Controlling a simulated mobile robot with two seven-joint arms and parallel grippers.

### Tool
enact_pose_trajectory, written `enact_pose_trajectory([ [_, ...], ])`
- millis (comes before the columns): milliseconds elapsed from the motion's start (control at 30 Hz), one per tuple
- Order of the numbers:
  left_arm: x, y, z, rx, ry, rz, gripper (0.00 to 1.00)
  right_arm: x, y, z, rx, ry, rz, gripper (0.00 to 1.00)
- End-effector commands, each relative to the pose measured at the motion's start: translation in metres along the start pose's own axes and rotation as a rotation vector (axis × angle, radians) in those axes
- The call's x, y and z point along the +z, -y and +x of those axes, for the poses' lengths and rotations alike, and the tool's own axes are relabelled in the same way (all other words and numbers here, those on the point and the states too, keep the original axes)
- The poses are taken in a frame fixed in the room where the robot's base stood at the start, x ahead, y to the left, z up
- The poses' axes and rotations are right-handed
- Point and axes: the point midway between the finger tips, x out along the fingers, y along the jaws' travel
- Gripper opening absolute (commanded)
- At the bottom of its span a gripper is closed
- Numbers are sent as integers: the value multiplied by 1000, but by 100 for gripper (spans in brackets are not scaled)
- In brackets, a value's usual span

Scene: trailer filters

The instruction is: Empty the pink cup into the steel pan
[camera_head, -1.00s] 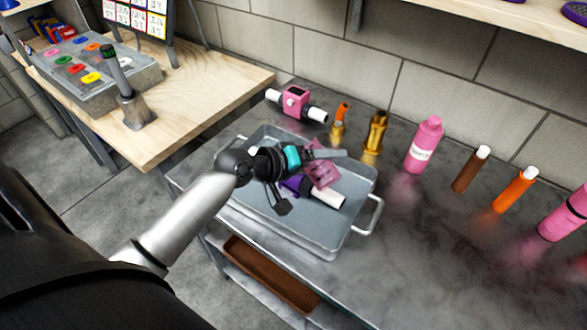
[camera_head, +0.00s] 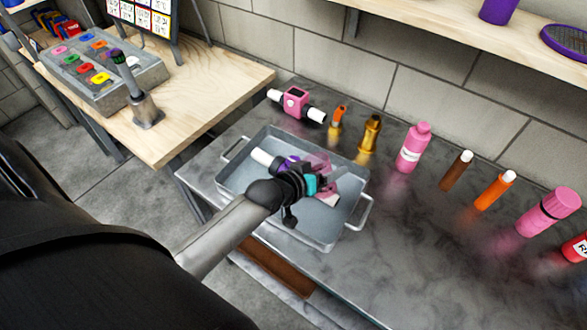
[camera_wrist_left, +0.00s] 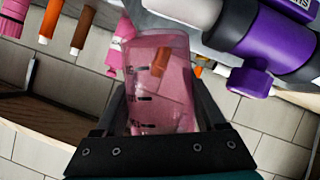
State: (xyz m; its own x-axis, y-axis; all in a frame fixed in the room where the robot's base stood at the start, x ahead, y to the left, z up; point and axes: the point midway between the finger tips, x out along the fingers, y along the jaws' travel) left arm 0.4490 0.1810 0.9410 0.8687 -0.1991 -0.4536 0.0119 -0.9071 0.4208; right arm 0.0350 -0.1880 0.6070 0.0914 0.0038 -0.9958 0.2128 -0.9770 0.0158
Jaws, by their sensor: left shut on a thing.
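My left gripper (camera_head: 322,185) is shut on the translucent pink cup (camera_head: 318,160) and holds it over the steel pan (camera_head: 238,180). In the left wrist view the pink cup (camera_wrist_left: 158,95), with dark measuring marks, sits between the two fingers. The bottles around it show upside down there, and the cup's wide end faces the same way as their bases, so it looks tipped over. I cannot tell what is inside it. A purple filter housing with white ends (camera_head: 292,162) lies in the pan, partly hidden by my arm; it is large in the wrist view (camera_wrist_left: 265,40). My right gripper is not in view.
Behind the pan stand a pink and white device (camera_head: 296,103), an orange-tipped brass fitting (camera_head: 337,122) and a gold bottle (camera_head: 370,134). Pink (camera_head: 413,148), brown (camera_head: 456,170) and orange (camera_head: 494,190) bottles line the right. The counter's front right is clear.

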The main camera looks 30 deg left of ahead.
Motion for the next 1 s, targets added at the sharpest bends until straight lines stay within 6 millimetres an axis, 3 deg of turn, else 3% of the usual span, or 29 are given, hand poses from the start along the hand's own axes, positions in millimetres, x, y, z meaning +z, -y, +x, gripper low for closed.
enact_pose_trajectory([
  [300, 6, -12, -1, -67, -49, 166, 5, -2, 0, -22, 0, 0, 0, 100],
  [800, 17, -20, 1, -153, -115, 384, 5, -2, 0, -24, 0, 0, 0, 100],
  [1000, 12, -24, -3, -161, -121, 406, 5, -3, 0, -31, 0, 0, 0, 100],
])
